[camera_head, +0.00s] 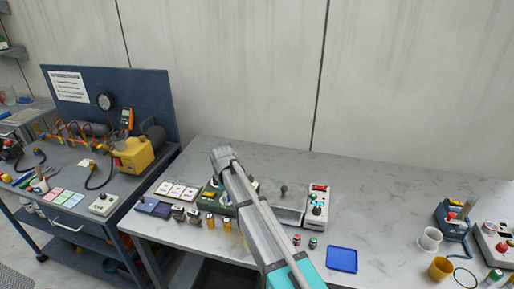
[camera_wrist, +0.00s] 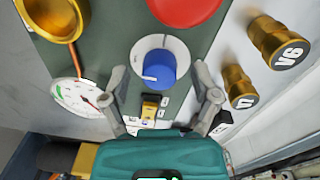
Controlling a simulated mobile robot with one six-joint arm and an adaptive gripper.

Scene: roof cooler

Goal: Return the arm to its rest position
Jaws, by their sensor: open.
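My arm reaches over the marble-topped bench (camera_head: 380,190) in the head view, and my gripper itself is hidden there behind the arm's wrist. In the wrist view my gripper (camera_wrist: 159,82) is open, with one grey finger on each side of a blue knob (camera_wrist: 160,70). The knob sits in a pale round collar on a dark green panel. I cannot tell whether the fingers touch it. The green unit (camera_head: 213,194) shows partly behind my arm in the head view.
Near the gripper are a dial gauge (camera_wrist: 75,97), a gold cup (camera_wrist: 55,18), a red round part (camera_wrist: 186,8) and a brass fitting marked V6 (camera_wrist: 277,42). A control box (camera_head: 317,207) stands right of my arm. A blue tray (camera_head: 342,259) lies in front.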

